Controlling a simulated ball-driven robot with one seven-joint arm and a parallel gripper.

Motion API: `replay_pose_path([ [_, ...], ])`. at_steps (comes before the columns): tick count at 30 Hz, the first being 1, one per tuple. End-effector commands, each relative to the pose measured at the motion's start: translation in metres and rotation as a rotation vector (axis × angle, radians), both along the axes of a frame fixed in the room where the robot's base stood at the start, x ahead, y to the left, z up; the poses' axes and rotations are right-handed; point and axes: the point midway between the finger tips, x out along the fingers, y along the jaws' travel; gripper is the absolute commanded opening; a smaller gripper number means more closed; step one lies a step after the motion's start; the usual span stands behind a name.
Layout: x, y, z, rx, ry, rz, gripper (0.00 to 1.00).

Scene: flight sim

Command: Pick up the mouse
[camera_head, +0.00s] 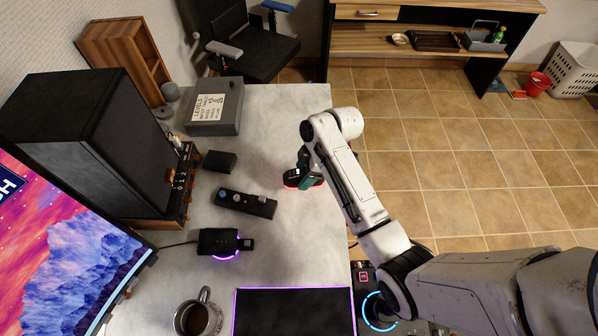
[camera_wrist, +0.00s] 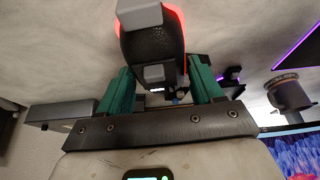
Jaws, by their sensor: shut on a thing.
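The mouse (camera_wrist: 150,45) is dark with grey parts and a red glow at its edge. In the wrist view it lies between the two green fingers of my gripper (camera_wrist: 161,68), which is shut on it. In the head view, my gripper (camera_head: 304,170) is over the right side of the grey desk (camera_head: 285,120). The mouse's red glow (camera_head: 290,185) shows just beneath it, with most of the mouse hidden by the gripper and arm. I cannot tell whether the mouse touches the desk or is held just above it.
A black controller box (camera_head: 243,203) and a small black box (camera_head: 221,161) lie left of my gripper. A purple-edged mat (camera_head: 295,310) and a mug (camera_head: 198,318) are at the front. A grey case (camera_head: 214,105) stands behind. The desk's right edge is close.

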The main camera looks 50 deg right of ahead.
Motion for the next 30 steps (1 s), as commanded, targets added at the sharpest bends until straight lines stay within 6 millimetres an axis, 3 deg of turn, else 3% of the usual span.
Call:
replay_pose_path([
  [5, -0.020, 0.003, 0.022, -0.001, -0.003, -0.001, 0.33],
  [18, -0.084, 0.011, 0.049, -0.001, -0.002, 0.000, 0.33],
  [30, -0.106, 0.014, 0.060, 0.000, 0.000, 0.001, 0.33],
])
